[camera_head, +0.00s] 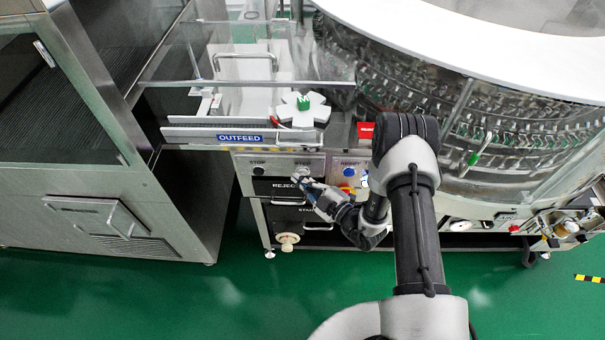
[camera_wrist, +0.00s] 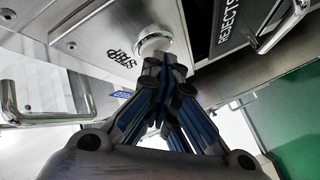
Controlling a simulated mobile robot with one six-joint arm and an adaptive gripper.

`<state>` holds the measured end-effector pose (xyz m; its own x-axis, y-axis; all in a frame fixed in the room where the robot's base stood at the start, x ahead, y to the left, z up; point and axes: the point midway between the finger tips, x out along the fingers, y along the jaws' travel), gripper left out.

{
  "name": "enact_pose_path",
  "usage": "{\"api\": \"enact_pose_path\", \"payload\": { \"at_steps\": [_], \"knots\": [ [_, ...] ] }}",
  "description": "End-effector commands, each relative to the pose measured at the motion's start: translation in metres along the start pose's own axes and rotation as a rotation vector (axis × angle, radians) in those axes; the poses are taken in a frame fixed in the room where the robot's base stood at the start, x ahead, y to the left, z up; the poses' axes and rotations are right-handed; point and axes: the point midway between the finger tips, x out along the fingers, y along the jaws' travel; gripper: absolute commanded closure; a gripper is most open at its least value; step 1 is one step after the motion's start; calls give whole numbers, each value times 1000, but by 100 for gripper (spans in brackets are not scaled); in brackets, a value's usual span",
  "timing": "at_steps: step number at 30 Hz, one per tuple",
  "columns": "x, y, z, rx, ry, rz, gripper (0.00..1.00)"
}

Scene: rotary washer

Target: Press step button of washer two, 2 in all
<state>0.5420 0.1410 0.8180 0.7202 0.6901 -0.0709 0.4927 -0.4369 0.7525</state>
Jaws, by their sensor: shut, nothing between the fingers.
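The washer's control panel (camera_head: 276,165) sits below the OUTFEED sign, with STOP, STEP and RESET labels. The pale round step button (camera_wrist: 153,38) shows in the wrist view beside its STEP label. In the head view the step button (camera_head: 303,169) is small, right at my fingertips. My gripper (camera_head: 298,178) is shut and empty, reaching up to the panel from below right. In the wrist view my gripper (camera_wrist: 164,66) has its closed tips just below the button's rim. I cannot tell whether they touch it.
A REJECTS drawer (camera_head: 279,189) with a handle is just under the panel. A blue button (camera_head: 349,172) is to the right under RESET. The OUTFEED ledge (camera_head: 200,135) juts out above. A steel cabinet (camera_head: 100,190) stands left. The green floor in front is clear.

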Motion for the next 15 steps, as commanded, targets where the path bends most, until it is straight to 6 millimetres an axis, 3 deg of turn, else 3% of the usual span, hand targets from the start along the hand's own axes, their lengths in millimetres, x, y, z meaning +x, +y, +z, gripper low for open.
{"api": "enact_pose_path", "payload": {
  "at_steps": [15],
  "knots": [
    [-12,-8,-8,1,-1,1,100]
  ]
}}
